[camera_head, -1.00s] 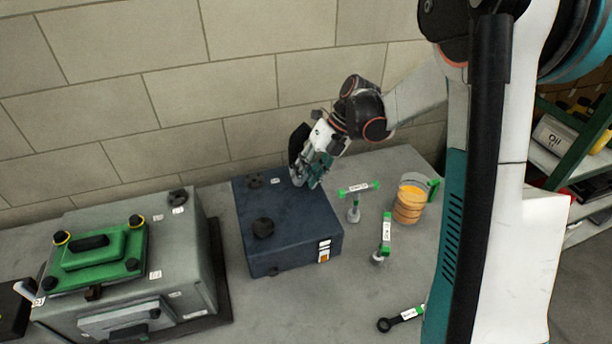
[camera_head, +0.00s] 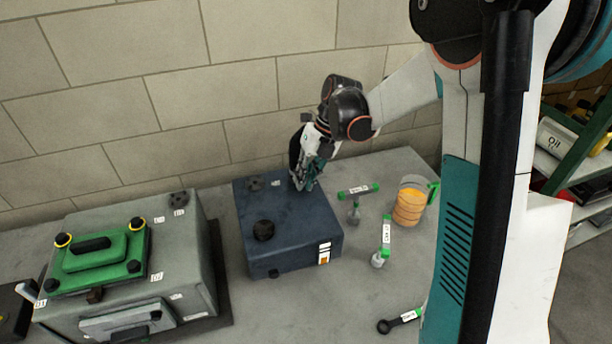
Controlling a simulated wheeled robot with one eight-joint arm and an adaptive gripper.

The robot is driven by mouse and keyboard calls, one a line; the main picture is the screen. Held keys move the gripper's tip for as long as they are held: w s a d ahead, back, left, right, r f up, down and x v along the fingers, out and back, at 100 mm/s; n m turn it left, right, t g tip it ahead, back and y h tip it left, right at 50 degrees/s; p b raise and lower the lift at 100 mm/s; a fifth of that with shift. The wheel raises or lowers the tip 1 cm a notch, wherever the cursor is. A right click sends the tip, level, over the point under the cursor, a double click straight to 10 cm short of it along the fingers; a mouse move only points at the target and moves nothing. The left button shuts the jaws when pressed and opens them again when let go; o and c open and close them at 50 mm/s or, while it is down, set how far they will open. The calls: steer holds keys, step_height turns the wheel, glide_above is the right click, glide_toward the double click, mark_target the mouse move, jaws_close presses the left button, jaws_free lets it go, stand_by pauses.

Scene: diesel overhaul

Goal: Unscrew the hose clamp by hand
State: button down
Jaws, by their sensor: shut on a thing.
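My gripper (camera_head: 303,184) points down at the back right part of the top of a dark blue box (camera_head: 285,222). Its fingers are closed together on something small that they hide. I cannot make out the hose clamp itself; it may be what sits between the fingers. Two black knobs show on the box top, one at the back left (camera_head: 255,184) and a larger one nearer the front (camera_head: 263,230).
A grey engine block (camera_head: 180,240) with a green cover (camera_head: 100,258) stands at the left. Right of the box are two green-handled tools (camera_head: 358,191) (camera_head: 386,235), an orange-filled jar (camera_head: 409,203) and a black ring-ended tool (camera_head: 385,326). A wall rises behind the table.

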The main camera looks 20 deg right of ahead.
steer(key=shift+h, duration=0.4)
steer(key=c, duration=1.6)
jaws_free()
steer(key=shift+r, duration=0.1)
steer(key=v, duration=1.1)
steer(key=shift+r, duration=0.4)
steer(key=shift+d, duration=0.1)
